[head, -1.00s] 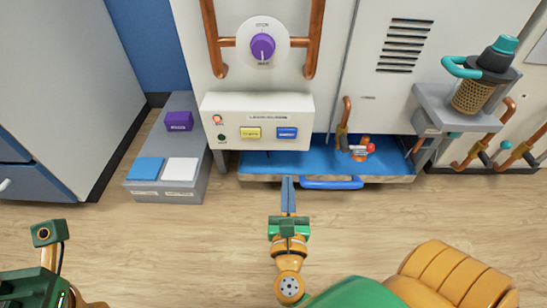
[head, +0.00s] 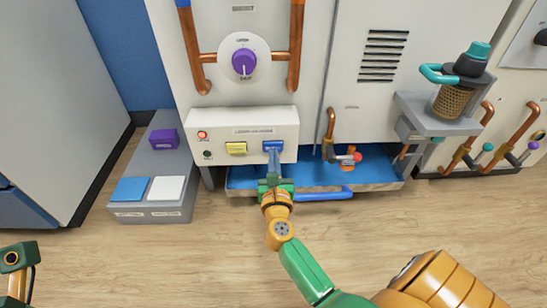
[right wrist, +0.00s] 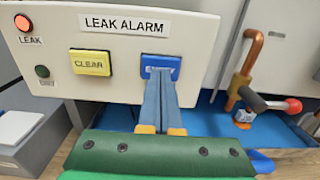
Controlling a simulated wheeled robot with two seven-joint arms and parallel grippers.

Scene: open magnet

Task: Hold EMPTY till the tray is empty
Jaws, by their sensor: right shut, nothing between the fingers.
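The leak alarm box (head: 218,135) carries a yellow CLEAR button (right wrist: 90,64) and a blue button (head: 273,145). The blue button also shows in the right wrist view (right wrist: 150,60), its label partly covered by my fingers. My right gripper (head: 273,155) is shut and empty, fingertips at the blue button's face; I cannot tell if it is pressed in. The blue tray (head: 242,181) lies below the box; I cannot tell whether liquid is in it. The red LEAK lamp (right wrist: 23,23) looks lit and the green lamp (right wrist: 42,71) dark. Part of my left arm shows at lower left, without its fingers.
A copper pipe with a red-tipped valve (head: 348,157) stands over the tray, right of my gripper. A purple dial (head: 244,62) is above the box. A grey step (head: 170,210) with coloured blocks is at left. The wooden floor in front is clear.

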